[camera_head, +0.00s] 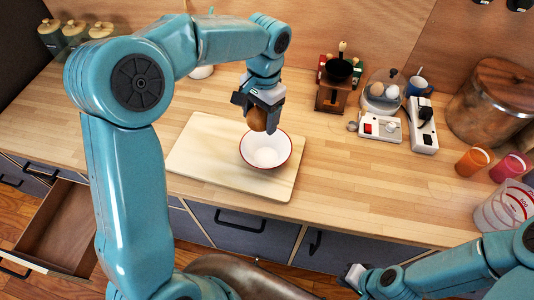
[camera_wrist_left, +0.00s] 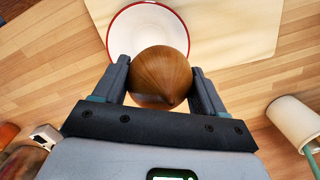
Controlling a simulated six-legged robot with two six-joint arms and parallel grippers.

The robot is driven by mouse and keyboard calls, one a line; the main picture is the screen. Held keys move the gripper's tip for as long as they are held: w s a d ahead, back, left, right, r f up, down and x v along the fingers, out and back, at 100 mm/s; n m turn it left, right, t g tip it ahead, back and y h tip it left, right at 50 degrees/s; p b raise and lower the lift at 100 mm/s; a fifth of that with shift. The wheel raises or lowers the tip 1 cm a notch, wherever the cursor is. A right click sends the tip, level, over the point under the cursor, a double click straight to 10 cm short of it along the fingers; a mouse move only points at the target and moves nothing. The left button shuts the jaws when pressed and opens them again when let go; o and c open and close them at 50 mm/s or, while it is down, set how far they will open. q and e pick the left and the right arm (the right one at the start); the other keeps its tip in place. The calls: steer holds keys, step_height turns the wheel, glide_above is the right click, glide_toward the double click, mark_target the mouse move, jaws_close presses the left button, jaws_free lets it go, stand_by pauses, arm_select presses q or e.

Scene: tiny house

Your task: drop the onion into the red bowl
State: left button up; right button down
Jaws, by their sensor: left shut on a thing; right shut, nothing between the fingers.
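The brown onion (camera_head: 257,119) is between the fingers of my left gripper (camera_head: 262,112), which is shut on it. The onion also shows large in the left wrist view (camera_wrist_left: 160,76). The red bowl (camera_head: 266,158) is white inside with a red rim and stands on a wooden cutting board (camera_head: 215,177). The onion is held above the bowl's back edge in the head view. In the left wrist view the bowl (camera_wrist_left: 125,24) is partly hidden behind the onion. My right gripper (camera_head: 352,277) is shut and empty, low in front of the counter.
Orange and pink cups (camera_head: 473,161) are at the right edge. An open drawer (camera_head: 62,228) is at lower left.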

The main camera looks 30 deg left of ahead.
arm_select(q)
step_height(320, 180, down, 4)
steer(key=b, duration=0.2)
steer(key=shift+b, duration=0.3)
steer(key=shift+a+f, duration=0.15)
steer(key=shift+f, duration=0.1)
steer(key=shift+s+d+r, duration=0.1)
steer(key=shift+d+r, duration=0.05)
steer(key=shift+d, duration=0.15)
steer(key=o, duration=1)
steer(key=shift+a, duration=0.1)
steer(key=shift+o, duration=0.9)
steer(key=shift+a, duration=0.15)
steer(key=shift+d+r, duration=0.2)
steer(key=r, duration=0.5)
steer(key=w+r, duration=0.1)
steer(key=r, duration=0.4)
steer(key=w+r+p, duration=0.1)
steer(key=r, duration=0.4)
steer(key=shift+w, duration=0.1)
steer(key=shift+d+r, duration=0.15)
steer(key=shift+r, duration=0.2)
